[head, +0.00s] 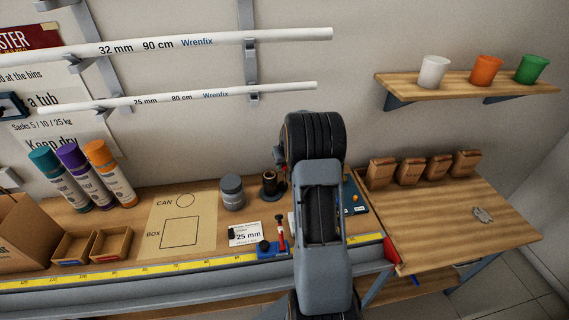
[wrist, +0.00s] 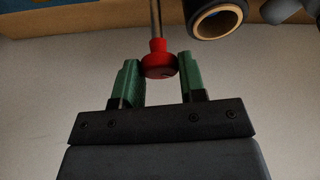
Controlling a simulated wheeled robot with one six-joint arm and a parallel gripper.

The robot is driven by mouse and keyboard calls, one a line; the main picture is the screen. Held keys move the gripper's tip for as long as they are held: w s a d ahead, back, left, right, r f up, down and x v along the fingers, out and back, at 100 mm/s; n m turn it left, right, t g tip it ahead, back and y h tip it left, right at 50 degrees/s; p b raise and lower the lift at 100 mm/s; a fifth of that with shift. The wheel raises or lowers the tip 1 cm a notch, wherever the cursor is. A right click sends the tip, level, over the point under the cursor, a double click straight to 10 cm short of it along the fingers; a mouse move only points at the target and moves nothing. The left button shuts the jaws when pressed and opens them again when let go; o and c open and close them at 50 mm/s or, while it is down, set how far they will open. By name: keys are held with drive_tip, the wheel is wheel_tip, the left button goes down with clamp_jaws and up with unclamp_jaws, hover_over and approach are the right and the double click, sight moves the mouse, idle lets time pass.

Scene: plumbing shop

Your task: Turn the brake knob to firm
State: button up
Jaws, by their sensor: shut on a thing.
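In the wrist view a red knob (wrist: 158,62) on a thin rod sits between the green fingers of my gripper (wrist: 161,72). I take it for the brake knob. The fingers are shut on its wide rim, and the rod runs on upward in the picture. I see no firm mark or pointer, so I cannot tell its setting. In the head view my own arm covers the gripper and the knob.
In the head view, a grey jar (head: 232,193), a dark spool (head: 271,185) and a blue-based stop (head: 268,250) stand left of my arm. Paper bags (head: 411,170) stand right.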

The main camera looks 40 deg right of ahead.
drive_tip(key=n+b, duration=0.1)
drive_tip(key=b, duration=0.2)
drive_tip(key=shift+d+f+n+y+b, duration=0.1)
drive_tip(key=shift+f+n+y+b, duration=0.2)
drive_tip(key=shift+f+n+b, duration=0.1)
drive_tip(key=n+b, duration=0.1)
drive_tip(key=b, duration=0.1)
drive_tip(key=shift+y+b, duration=0.3)
drive_tip(key=n+y+b, duration=0.1)
drive_tip(key=n+b, duration=0.1)
drive_tip(key=shift+r+n, duration=0.2)
drive_tip(key=shift+n, duration=0.2)
drive_tip(key=shift+r+n+y+b, duration=0.2)
drive_tip(key=shift+n+y+b, duration=0.3)
drive_tip(key=shift+n+b, duration=0.7)
drive_tip(key=shift+n, duration=0.3)
drive_tip(key=o, duration=0.9)
drive_tip(key=shift+r, duration=0.1)
drive_tip(key=v, duration=1.3)
drive_tip(key=shift+r, duration=0.35)
